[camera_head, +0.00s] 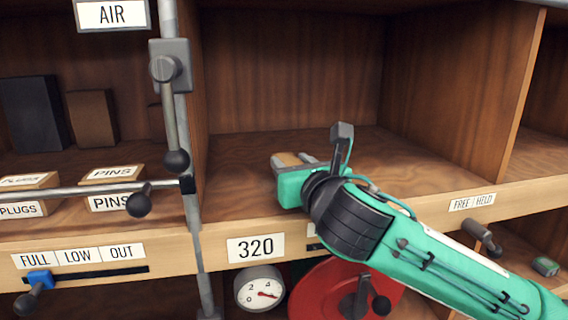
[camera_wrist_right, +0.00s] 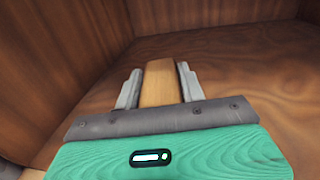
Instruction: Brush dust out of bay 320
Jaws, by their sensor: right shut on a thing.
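Bay 320 (camera_head: 295,70) is an open wooden compartment above the label "320" (camera_head: 256,247). My right gripper (camera_head: 302,158) reaches into it, low over the bay floor (camera_head: 240,150). It is shut on a tan wooden piece, perhaps the brush's handle (camera_wrist_right: 160,84), which shows between the two grey fingers in the right wrist view. No bristles show. I cannot make out dust on the bay floor. My left gripper is in neither view.
A grey pipe (camera_head: 181,120) with lever valves (camera_head: 170,68) runs up the bay's left edge. A horizontal rod (camera_head: 80,191) crosses the left bay before the PINS boxes (camera_head: 111,173). A gauge (camera_head: 260,289) and red wheel (camera_head: 318,290) sit below. The bay's right half is clear.

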